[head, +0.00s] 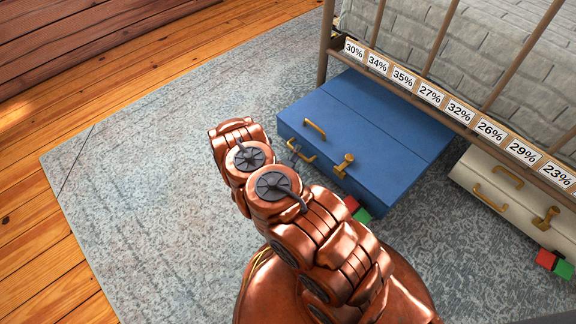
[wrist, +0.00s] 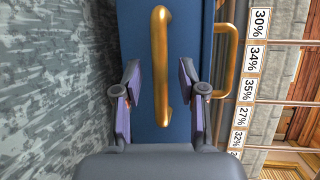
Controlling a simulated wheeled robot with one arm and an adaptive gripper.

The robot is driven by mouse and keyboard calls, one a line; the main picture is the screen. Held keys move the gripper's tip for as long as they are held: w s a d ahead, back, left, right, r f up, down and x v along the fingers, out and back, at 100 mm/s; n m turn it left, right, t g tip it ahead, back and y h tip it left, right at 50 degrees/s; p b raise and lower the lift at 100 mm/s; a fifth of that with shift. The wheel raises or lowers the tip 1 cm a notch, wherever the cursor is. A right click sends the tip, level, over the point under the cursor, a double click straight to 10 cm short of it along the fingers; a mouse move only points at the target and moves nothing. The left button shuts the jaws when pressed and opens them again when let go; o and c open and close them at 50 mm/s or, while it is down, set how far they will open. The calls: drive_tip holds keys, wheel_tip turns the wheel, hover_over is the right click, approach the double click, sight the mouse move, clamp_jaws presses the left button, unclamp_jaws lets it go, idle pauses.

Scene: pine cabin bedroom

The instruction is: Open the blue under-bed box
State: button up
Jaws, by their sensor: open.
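The blue under-bed box (head: 372,125) sticks out from under the bed frame onto the rug in the head view, with its lid shut. It has a brass handle on the lid (head: 314,128), a brass handle on the front (head: 300,152) and a brass latch (head: 344,165). In the wrist view my open gripper (wrist: 160,82) faces the blue front (wrist: 145,30), with the front handle (wrist: 161,50) between its fingers in the picture. I cannot tell whether they touch it. The lid handle (wrist: 231,60) shows to the right. In the head view my arm hides most of the gripper.
A cream box (head: 515,200) with brass fittings is at the right under the bed. Red and green blocks lie by the blue box (head: 362,215) and by the cream box (head: 547,259). Percentage labels (head: 430,95) line the bed rail. The rug (head: 130,190) is clear at left.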

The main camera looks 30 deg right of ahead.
drive_tip(key=v, duration=1)
drive_tip(key=shift+a, duration=0.15)
drive_tip(key=shift+s+r, duration=0.1)
drive_tip(key=shift+s, duration=0.05)
